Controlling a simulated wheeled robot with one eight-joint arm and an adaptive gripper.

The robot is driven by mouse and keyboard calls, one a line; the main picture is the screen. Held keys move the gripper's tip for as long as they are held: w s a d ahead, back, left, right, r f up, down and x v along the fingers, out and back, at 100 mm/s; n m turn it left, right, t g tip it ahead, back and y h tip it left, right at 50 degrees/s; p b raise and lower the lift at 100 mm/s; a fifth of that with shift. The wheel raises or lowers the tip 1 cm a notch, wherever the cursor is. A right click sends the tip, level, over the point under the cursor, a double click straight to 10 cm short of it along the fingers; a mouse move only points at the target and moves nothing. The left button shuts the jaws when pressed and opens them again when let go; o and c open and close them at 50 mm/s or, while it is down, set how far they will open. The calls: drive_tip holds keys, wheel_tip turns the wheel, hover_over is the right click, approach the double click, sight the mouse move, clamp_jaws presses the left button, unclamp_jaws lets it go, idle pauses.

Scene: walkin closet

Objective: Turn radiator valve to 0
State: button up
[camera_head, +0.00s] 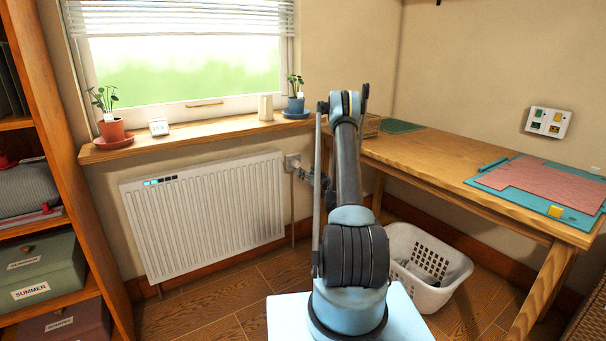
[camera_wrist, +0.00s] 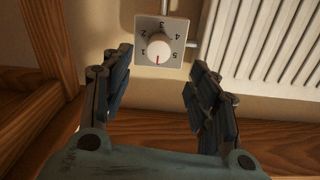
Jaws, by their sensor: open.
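The radiator valve is a round white knob (camera_wrist: 159,48) on a square pale plate (camera_wrist: 178,22) marked with numbers 1 to 5. My gripper (camera_wrist: 161,65) is open and empty, with one dark finger on each side below the plate. The knob lies ahead between the fingertips, apparently untouched. In the head view the valve plate (camera_head: 292,161) is beside the radiator's upper right corner, and my arm partly hides the gripper there.
The white radiator (camera_head: 205,215) hangs under the wooden windowsill (camera_head: 190,139), which holds potted plants. A wooden table (camera_head: 440,172) stands to the right, with a white laundry basket (camera_head: 428,265) beneath its edge. Shelves (camera_head: 65,170) stand at the left.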

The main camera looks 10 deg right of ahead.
drive_tip(key=shift+s+d, duration=0.15)
drive_tip(key=shift+s, duration=0.3)
drive_tip(key=m+y, duration=0.1)
drive_tip(key=m, duration=2.4)
approach(299, 165)
drive_tip(key=shift+g, duration=0.4)
drive_tip(key=x, duration=1)
drive_tip(key=shift+w+a+r, duration=0.2)
drive_tip(key=shift+w+r, duration=0.05)
drive_tip(key=shift+w, duration=0.1)
drive_tip(key=c, duration=1.1)
